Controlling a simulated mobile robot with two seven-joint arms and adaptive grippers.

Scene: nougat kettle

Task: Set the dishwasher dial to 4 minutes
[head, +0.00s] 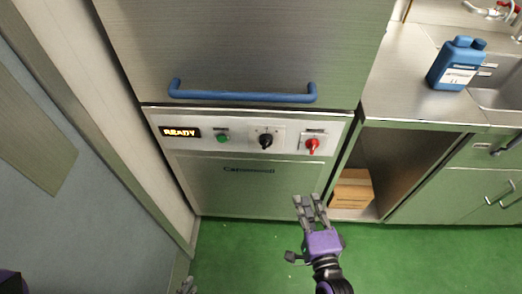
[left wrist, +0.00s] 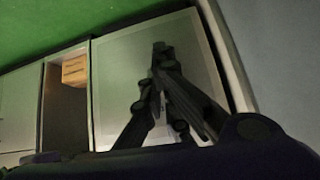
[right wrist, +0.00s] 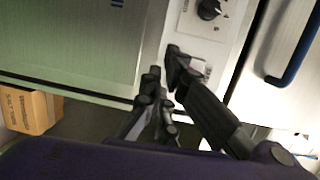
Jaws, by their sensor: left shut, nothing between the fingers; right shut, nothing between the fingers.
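The dishwasher's steel control panel (head: 185,145) runs below its hood in the head view. Its black dial (head: 265,140) sits mid-panel with small marks around it, too small to read; the dial also shows at the top of the right wrist view (right wrist: 208,10). My right gripper (head: 307,198) is shut and empty, in front of the lower front panel, below and right of the dial and apart from it. My left gripper (left wrist: 160,48) is shut and empty in the left wrist view, with the dishwasher's lower front behind it; only a tip shows at the head view's bottom edge.
A lit display (head: 180,132) reads READY, left of a green button (head: 222,138). A red knob (head: 312,145) is right of the dial. A blue handle bar (head: 242,95) juts above the panel. A cardboard box (head: 352,188) stands under the right counter, which holds a blue bottle (head: 456,65).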

